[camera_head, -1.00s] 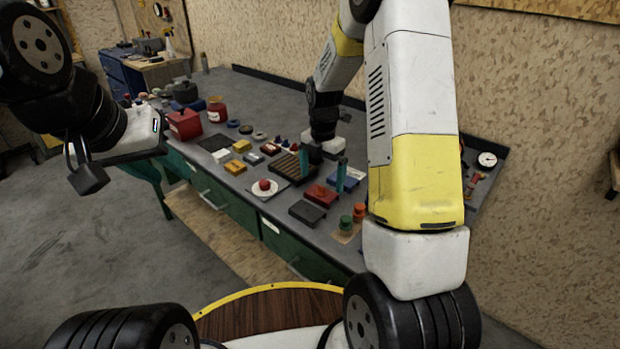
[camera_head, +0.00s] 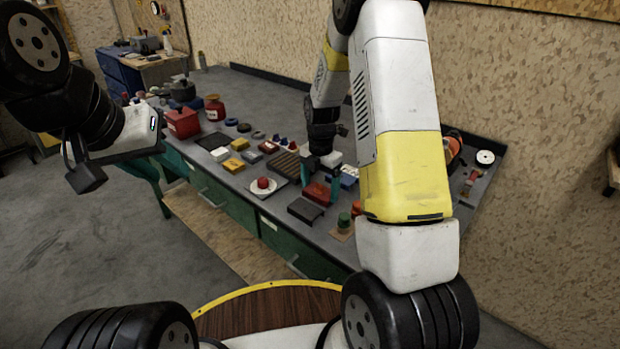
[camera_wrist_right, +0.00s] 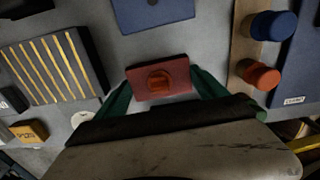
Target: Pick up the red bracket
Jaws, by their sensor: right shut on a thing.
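The red bracket (camera_head: 318,193) is a flat red block with an orange-red raised knob on top, near the front of the grey bench. It also shows at the middle of the right wrist view (camera_wrist_right: 158,80). My right gripper (camera_head: 321,183) points down, its two teal fingers against opposite ends of the bracket, shut on it. I cannot tell whether the bracket is clear of the bench top. My left gripper (camera_head: 84,172) hangs at the far left, away from the bench; its finger opening is not clear.
A dark flat block (camera_head: 305,209) lies just in front of the bracket. A slatted dark block (camera_head: 287,165) and a white plate with a red ball (camera_head: 263,184) are to its left. Green and orange knobs (camera_wrist_right: 262,75) stand close right.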

